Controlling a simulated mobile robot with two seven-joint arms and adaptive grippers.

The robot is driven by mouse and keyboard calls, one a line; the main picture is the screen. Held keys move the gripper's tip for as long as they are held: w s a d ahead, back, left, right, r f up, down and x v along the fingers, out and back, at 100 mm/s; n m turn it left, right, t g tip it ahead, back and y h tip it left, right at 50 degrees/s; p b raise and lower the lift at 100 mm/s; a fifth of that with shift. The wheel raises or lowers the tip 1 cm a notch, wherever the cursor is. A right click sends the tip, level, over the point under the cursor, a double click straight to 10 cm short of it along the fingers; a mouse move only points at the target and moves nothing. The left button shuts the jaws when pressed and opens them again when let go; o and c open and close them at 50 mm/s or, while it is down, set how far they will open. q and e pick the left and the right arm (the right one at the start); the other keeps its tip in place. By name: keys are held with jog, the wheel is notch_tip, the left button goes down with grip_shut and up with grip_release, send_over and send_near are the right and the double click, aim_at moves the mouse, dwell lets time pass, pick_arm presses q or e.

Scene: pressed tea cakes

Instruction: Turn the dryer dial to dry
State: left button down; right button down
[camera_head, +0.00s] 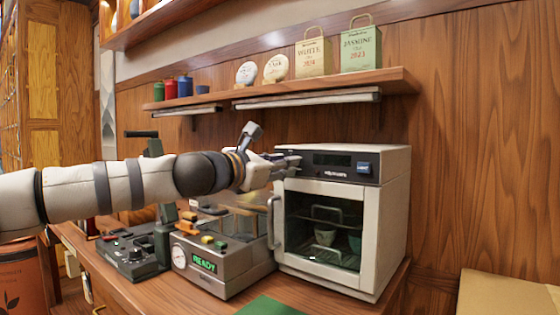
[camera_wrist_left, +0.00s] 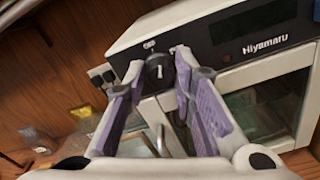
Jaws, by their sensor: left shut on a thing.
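The dryer (camera_head: 395,205) is a white box with a black control panel, a dark display and a glass door. Its dial (camera_wrist_left: 158,72) is a dark knob with a pale pointer mark at the panel's left end. The pointer looks roughly upright in the left wrist view; the small labels above are too small to read. My left gripper (camera_head: 287,166) reaches the panel from the left, and its purple-padded fingers (camera_wrist_left: 160,66) are closed around the dial, one on each side. The gripper hides the dial in the head view. My right gripper is not in view.
A grey machine with a lit READY display (camera_head: 205,265) stands left of the dryer, with a dark device (camera_head: 135,255) beyond it. A shelf (camera_head: 330,86) with tea cakes, bags and canisters hangs above. A green mat (camera_head: 268,306) lies in front.

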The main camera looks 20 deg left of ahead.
pick_arm(q)
jog(key=shift+f+m+p, duration=0.2)
jog(key=shift+m+p, duration=0.7)
jog(key=shift+m, duration=8.7)
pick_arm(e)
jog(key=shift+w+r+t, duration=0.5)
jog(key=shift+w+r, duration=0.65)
pick_arm(q)
jog(key=c, duration=1.3)
grip_release()
jog(key=shift+c, duration=0.2)
